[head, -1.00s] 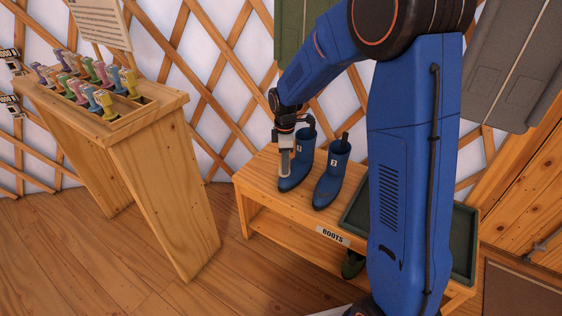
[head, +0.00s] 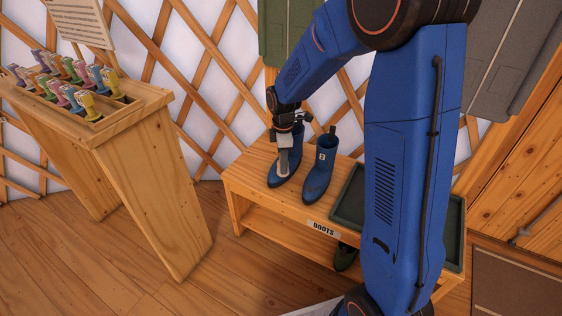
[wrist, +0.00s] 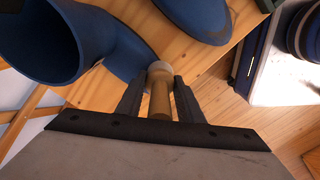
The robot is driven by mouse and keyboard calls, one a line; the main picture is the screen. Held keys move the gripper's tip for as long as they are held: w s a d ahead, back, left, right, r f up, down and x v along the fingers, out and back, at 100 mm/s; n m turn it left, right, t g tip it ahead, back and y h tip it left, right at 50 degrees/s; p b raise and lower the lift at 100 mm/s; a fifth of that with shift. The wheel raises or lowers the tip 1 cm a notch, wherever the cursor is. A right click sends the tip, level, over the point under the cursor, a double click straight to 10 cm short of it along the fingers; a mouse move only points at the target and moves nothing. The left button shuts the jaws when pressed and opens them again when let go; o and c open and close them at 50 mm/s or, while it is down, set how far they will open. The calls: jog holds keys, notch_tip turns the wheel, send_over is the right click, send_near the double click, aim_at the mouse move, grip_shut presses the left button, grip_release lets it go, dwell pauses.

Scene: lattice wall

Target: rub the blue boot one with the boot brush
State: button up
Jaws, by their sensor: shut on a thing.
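The blue boot one (head: 281,177) stands upright at the left end of the bench in the head view. My gripper (head: 284,150) is over its front, hiding part of it. In the wrist view, a blue boot with its open top (wrist: 75,45) fills the left side and is probably boot one. My gripper (wrist: 155,95) is shut on the boot brush (wrist: 160,97), whose tan handle sits between the fingers. Its pale end lies right at the boot's foot; I cannot tell whether they touch. The blue boot two (head: 319,175) stands just right of boot one.
The wooden bench (head: 258,190) has a BOOTS label and a dark green tray (head: 347,207) on its right part. A dark green boot (head: 345,257) is on the lower shelf. A wooden stand (head: 150,125) with several coloured-handled items is at left. Floor between is clear.

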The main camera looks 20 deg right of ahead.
jog(key=shift+r, duration=2.5)
